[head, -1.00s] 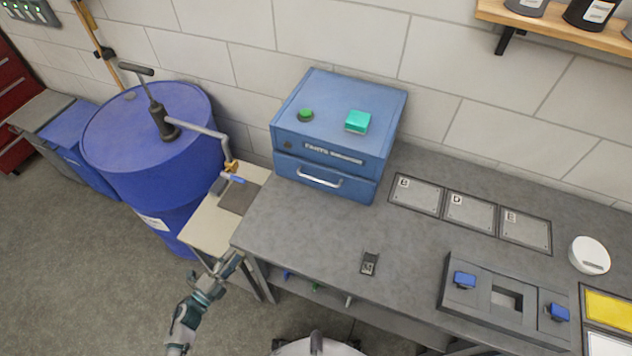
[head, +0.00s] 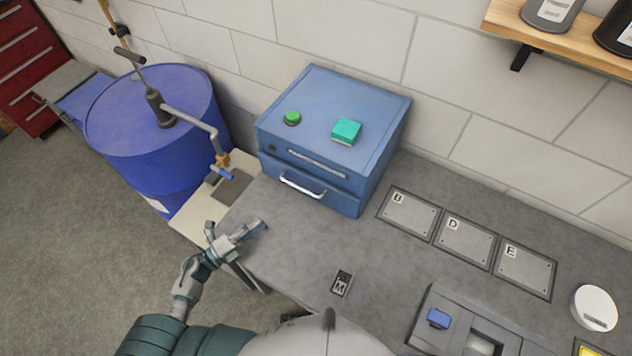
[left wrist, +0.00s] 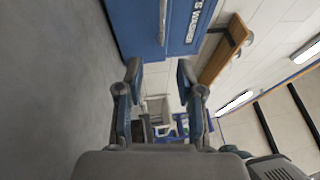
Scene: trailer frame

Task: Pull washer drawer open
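The blue washer (head: 375,125) stands on the grey bench against the wall. Its lower drawer (head: 336,203) looks closed, with a silver bar handle (head: 303,188) across the front. My left gripper (head: 238,232) is over the bench's left front corner, in front of and below the handle, apart from it. In the left wrist view its two fingers (left wrist: 159,76) are spread with nothing between them. The washer (left wrist: 128,28) and its handle (left wrist: 162,22) show beyond the fingertips there. My right gripper is in neither view.
A green button (head: 292,118) and a teal block (head: 346,131) are on top of the washer. A blue drum (head: 150,105) with a pump stands left of the bench. Lettered plates (head: 467,243) and a small black tag (head: 342,283) lie to the right. The bench before the drawer is clear.

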